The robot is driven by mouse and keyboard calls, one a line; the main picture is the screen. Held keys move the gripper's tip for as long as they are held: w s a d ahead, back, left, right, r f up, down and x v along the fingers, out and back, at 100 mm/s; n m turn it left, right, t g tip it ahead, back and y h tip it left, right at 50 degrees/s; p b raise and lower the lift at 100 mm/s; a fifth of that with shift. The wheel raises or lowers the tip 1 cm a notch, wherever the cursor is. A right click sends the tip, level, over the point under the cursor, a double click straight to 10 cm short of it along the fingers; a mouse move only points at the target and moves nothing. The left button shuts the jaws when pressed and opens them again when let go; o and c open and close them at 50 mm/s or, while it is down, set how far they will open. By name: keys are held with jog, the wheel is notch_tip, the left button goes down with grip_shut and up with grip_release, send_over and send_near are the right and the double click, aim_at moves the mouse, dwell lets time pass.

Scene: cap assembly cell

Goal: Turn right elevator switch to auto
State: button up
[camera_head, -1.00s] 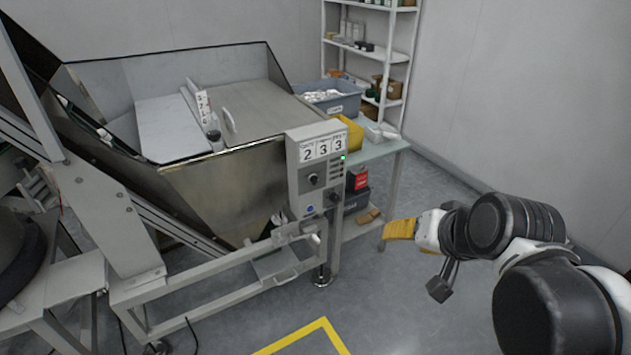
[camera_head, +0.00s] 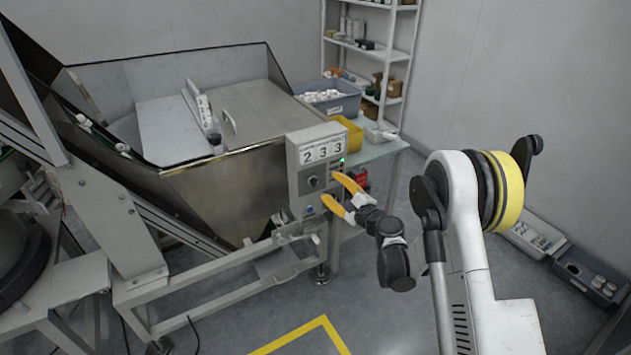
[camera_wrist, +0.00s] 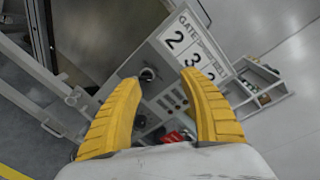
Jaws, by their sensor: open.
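The grey control box (camera_head: 303,165) carries a plate reading 2 3 3 and stands on the front corner of the metal hopper machine. A dark rotary switch (camera_head: 313,181) is on the left of its face, with a blue button below. The right switch is hidden behind my fingers in the head view; a dark round shape low on the panel in the wrist view (camera_wrist: 140,122) may be it. My gripper (camera_head: 330,187) is open, its yellow fingers in front of the panel's right side. In the wrist view, the left switch (camera_wrist: 147,75) shows between the fingertips. Contact cannot be told.
The hopper (camera_head: 225,190) and its frame rail (camera_head: 200,280) lie left of and below the box. A table (camera_head: 385,150) with a yellow bin (camera_head: 347,134) and a grey bin (camera_head: 330,98) stands behind. Trays (camera_head: 590,275) lie on the floor at right.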

aim_at(316, 184)
notch_tip(316, 184, down, 6)
jog(key=m+t, duration=0.1)
jog(key=m, duration=0.2)
jog(key=b+x, duration=0.3)
jog(key=x, duration=0.7)
jog(key=shift+w+a+r, duration=0.15)
jog(key=shift+w, duration=0.15)
grip_shut()
